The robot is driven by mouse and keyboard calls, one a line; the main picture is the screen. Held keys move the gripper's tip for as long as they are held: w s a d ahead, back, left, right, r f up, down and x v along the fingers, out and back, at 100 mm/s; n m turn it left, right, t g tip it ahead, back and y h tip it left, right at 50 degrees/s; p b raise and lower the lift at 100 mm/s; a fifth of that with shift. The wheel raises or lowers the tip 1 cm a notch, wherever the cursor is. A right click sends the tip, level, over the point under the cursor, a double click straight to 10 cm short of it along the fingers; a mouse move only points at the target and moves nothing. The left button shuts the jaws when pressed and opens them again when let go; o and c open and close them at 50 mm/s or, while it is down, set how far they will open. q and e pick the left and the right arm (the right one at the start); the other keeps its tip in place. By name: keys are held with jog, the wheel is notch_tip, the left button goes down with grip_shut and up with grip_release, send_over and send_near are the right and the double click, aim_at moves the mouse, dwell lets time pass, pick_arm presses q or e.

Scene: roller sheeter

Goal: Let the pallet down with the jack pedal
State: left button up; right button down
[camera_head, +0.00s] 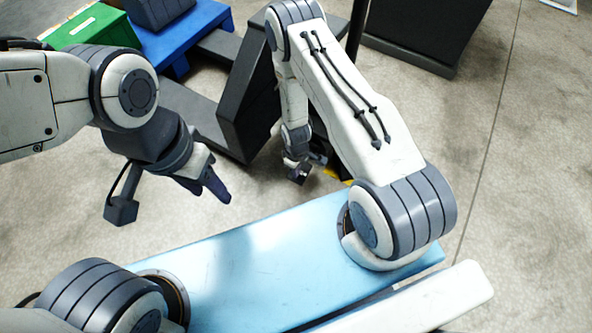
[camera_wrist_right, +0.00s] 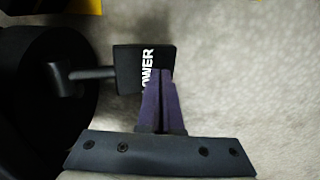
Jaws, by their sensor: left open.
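The black jack pedal (camera_wrist_right: 143,68) carries white letters, of which "OWER" shows, and sits on a short stem in the right wrist view. My right gripper (camera_wrist_right: 160,74) has its two purple fingers together, with nothing visible between them. Its tips overlap the pedal's lower right part; I cannot tell if they touch it. In the head view the right hand is low beside the dark jack body (camera_head: 250,100), its fingertips unclear. A blue pallet (camera_head: 200,22) is at the upper left. My left gripper (camera_head: 212,181) is open and empty above the floor.
A green crate (camera_head: 92,30) sits at the blue pallet. Dark forks (camera_head: 188,102) extend left from the jack. A dark box (camera_head: 425,30) stands at the top right. A dark round part (camera_wrist_right: 45,110) is left of the pedal. Concrete floor is clear at right.

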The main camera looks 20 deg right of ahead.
jog(key=shift+f, duration=0.35)
dwell(0.6)
jog(key=shift+a+r+p, duration=0.1)
jog(key=shift+r+p, duration=0.2)
jog(key=shift+p, duration=0.15)
jog(key=r+p, duration=0.1)
jog(key=r, duration=0.1)
jog(key=a+r+p, duration=0.1)
jog(key=p, duration=0.1)
jog(key=s+r+p, duration=0.1)
jog(key=r+p, duration=0.1)
jog(key=shift+a+r, duration=0.15)
jog(key=shift+r, duration=0.2)
notch_tip(320, 180, up, 8)
jog(key=s+a+p, duration=0.2)
jog(key=p, duration=0.1)
jog(key=shift+a+f+p, duration=0.15)
jog(key=shift+f+p, duration=0.1)
jog(key=shift+p, duration=0.1)
